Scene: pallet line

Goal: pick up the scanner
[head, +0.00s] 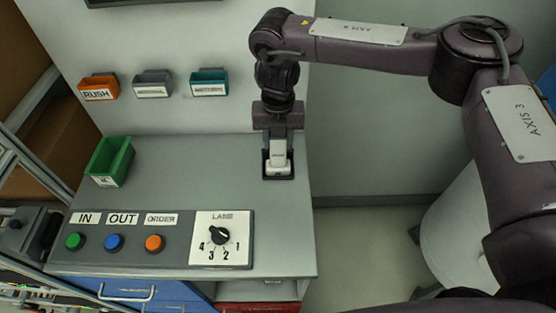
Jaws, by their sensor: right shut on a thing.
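The scanner (278,157) is a small pale handheld device at the right back of the grey workbench. It stands upright in a dark holder (278,173). My right gripper (278,146) points down from above and is shut on the scanner's upper part. The fingers partly hide the scanner, and I cannot tell whether it has lifted clear of the holder. My left gripper does not show clearly; only a dark piece stands at the left edge.
The bench (200,190) holds a green bin (109,160) at left and a control panel (180,240) with buttons and a LANE dial (219,236) in front. Orange (99,88), grey (153,85) and teal (209,83) wall bins hang behind. The bench middle is clear.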

